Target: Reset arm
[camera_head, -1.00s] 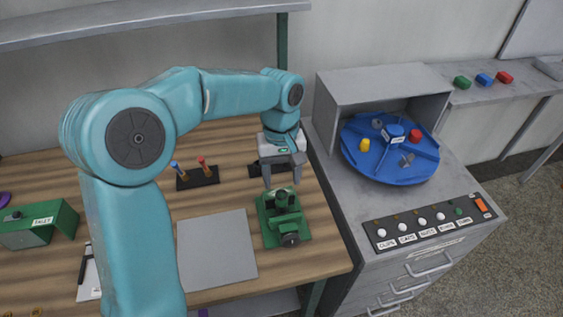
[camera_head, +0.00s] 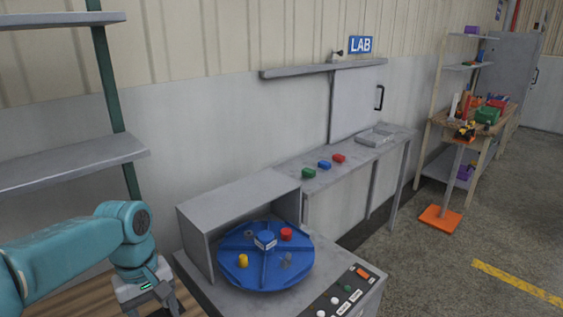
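My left arm comes in from the left edge, teal with a grey wrist. Its gripper (camera_head: 152,306) points down at the bottom left, beside the grey cabinet, and its fingertips are cut off or too near the frame edge to judge. My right arm and gripper are not in view.
A blue turntable (camera_head: 240,277) with several small parts sits on the grey cabinet, partly under a grey hood (camera_head: 240,205). An orange-based stand (camera_head: 440,219) is at right.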

